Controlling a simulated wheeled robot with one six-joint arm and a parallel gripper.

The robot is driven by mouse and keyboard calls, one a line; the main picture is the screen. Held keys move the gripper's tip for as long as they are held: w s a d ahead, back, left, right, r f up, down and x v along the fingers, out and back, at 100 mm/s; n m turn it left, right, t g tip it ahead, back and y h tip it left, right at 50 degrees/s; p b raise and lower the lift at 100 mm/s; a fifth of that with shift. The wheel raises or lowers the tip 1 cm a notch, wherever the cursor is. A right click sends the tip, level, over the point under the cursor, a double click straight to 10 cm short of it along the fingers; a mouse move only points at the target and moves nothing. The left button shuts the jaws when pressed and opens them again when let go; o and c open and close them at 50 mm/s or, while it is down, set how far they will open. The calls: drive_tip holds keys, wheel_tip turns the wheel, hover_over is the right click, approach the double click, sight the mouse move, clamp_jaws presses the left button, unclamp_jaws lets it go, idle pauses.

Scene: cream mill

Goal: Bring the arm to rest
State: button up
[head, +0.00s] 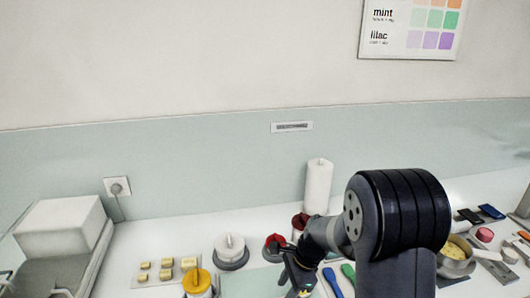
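My arm reaches up from the bottom right of the head view, with its thick dark joint in front of the worktop. My gripper (293,278) is at the arm's end, low over the middle of the white worktop (160,235). It is dark, small and partly merged with things behind it, so I cannot tell whether its fingers are open or shut. I see nothing clearly held in it. A red item (273,244) is close behind it, and blue-handled (332,281) and green-handled (348,272) tools lie to its right.
A white roll (318,186) stands at the back. To the left are a round white-and-grey item (230,250), a yellow-topped item (197,282), a board with yellow pieces (186,263) and a white box (62,229). A pan (456,267) with yellow contents is right of my arm.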

drive_tip(key=shift+s+r+p, duration=0.1)
drive_tip(key=shift+r+p, duration=0.95)
drive_tip(key=shift+r, duration=0.8)
drive_tip(key=shift+f, duration=0.1)
